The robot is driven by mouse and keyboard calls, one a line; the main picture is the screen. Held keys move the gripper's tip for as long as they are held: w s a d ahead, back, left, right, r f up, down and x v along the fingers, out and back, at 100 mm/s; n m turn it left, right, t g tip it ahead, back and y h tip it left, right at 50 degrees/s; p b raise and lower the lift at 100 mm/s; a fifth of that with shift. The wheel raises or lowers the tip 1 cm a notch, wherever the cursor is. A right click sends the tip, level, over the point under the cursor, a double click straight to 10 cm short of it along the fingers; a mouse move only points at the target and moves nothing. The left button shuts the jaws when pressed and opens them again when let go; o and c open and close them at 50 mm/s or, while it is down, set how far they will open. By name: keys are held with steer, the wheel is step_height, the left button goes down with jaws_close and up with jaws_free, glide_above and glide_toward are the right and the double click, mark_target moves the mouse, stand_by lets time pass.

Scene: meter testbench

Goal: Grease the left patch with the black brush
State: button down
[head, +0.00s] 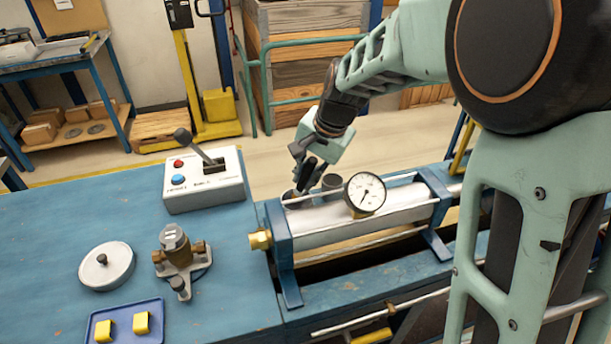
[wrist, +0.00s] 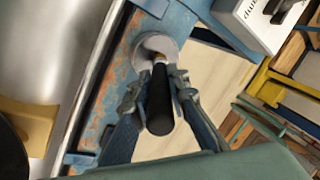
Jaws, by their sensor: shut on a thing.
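The black brush (wrist: 160,103) is between the two fingers of my gripper (wrist: 157,88) in the wrist view. The gripper is shut on its black handle. The brush's pale lower end reaches into or over a round grey pot (wrist: 146,46) on the worn blue frame; its bristles are hidden. In the head view my gripper (head: 304,178) is behind the left part of the metal cylinder (head: 325,220), just above a grey pot (head: 297,201). I cannot make out the left patch in either view.
A dial gauge (head: 365,193) stands up from the cylinder, right of my gripper. Another dark grey pot (head: 332,182) is close by. A lever box (head: 203,180) stands on the blue bench (head: 50,235) at left, with a valve (head: 178,258), a round lid (head: 106,266) and a blue tray (head: 124,337).

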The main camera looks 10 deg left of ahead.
steer(key=shift+r+p, duration=2.65)
steer(key=shift+r, duration=0.8)
